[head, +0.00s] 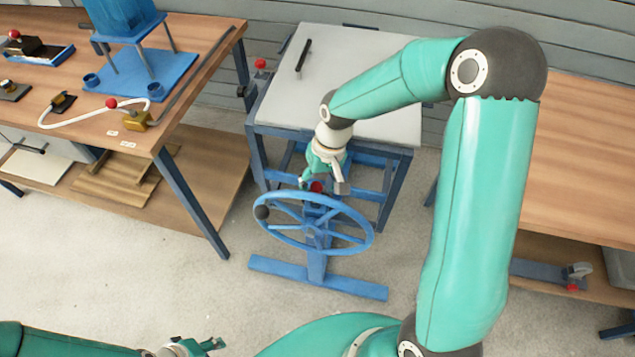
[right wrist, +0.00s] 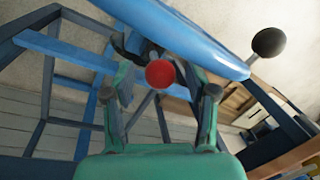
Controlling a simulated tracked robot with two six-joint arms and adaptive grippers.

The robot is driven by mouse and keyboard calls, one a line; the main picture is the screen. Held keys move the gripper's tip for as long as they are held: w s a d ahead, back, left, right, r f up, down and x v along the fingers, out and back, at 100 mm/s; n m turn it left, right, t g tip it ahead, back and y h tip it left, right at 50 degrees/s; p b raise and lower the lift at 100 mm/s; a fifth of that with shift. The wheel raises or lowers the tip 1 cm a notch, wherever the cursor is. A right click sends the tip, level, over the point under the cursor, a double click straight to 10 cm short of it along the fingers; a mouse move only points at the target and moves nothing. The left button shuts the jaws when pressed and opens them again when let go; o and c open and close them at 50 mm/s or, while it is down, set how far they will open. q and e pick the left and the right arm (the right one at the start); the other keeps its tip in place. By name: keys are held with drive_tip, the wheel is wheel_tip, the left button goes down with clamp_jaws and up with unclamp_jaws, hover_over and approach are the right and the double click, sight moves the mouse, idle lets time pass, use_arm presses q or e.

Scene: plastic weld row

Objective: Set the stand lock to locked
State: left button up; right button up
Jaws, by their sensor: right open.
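A blue handwheel (head: 362,222) with a dark knob (head: 262,212) is mounted on a blue floor stand (head: 317,262). A red ball knob (head: 316,187) shows just behind the wheel's far rim; I take it to be the stand lock's handle. My right gripper (head: 322,184) is open above and around it. In the right wrist view, the red ball (right wrist: 160,74) lies between the spread fingers, with a gap on each side. The lock's body is mostly hidden. My left gripper (head: 205,346) is at the bottom edge, away from the stand, its jaws unclear.
A grey-topped blue table (head: 350,70) stands behind the wheel, with a red-knobbed lever (head: 260,64) at its left corner. Wooden workbenches stand at left (head: 200,45) and right (head: 585,150). The wheel rim (right wrist: 190,35) passes close above the right fingers. Floor in front is clear.

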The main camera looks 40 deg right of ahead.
clamp_jaws()
idle(0.3)
wheel_tip(320, 180, down, 2)
drive_tip(key=shift+f+b, duration=0.2)
drive_tip(key=shift+b, duration=0.85)
drive_tip(key=shift+r, duration=0.1)
drive_tip(key=shift+s, duration=0.1)
unclamp_jaws()
drive_tip(key=shift+r, duration=0.1)
